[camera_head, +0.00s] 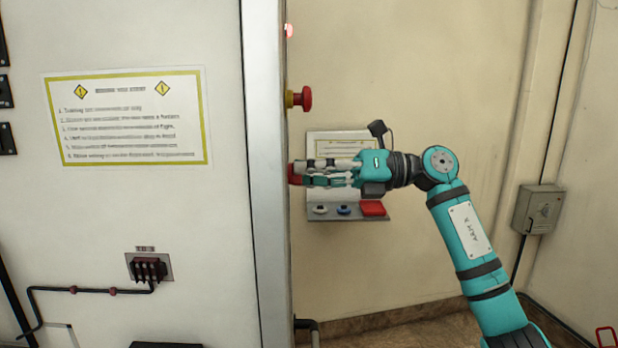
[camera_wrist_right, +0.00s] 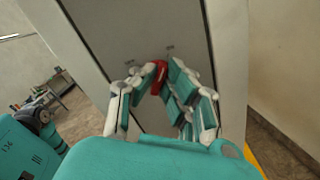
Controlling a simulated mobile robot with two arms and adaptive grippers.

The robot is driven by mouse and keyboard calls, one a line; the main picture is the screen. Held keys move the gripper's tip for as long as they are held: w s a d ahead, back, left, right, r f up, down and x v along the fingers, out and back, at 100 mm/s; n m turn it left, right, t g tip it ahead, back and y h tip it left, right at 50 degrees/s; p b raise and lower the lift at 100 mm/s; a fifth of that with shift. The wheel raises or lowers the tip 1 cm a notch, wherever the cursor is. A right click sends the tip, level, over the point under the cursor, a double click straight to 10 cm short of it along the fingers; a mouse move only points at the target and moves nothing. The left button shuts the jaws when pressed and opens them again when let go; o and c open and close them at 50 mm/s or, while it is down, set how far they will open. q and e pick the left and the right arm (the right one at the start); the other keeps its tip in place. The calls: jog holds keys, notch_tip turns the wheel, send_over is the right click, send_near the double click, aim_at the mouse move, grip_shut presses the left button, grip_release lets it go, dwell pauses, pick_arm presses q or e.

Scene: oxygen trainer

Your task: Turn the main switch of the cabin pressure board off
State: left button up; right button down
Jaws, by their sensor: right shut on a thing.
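A red switch handle (camera_head: 296,173) sticks out from the side of the tall cabinet (camera_head: 266,240); it also shows in the right wrist view (camera_wrist_right: 160,76) on a grey panel face. My right gripper (camera_head: 303,174) reaches in from the right and is shut on this handle, with its fingers on both sides of it. The fingers hide most of the handle in the head view, and the panel face it sits on is edge-on there. My left gripper is in neither view.
A red push button (camera_head: 304,98) sits above the handle, and a small red light (camera_head: 288,31) is higher up. A grey box (camera_head: 539,209) hangs on the right wall.

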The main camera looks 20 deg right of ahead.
jog(key=shift+s+a+n+b, duration=0.1)
jog(key=shift+s+n+b, duration=0.1)
jog(key=shift+n+b, duration=3)
jog(key=shift+s+n+b, duration=0.15)
jog(key=shift+n+b, duration=1.25)
jog(key=shift+n, duration=3.5)
jog(key=c, duration=1.4)
grip_release()
jog(key=v, duration=1.2)
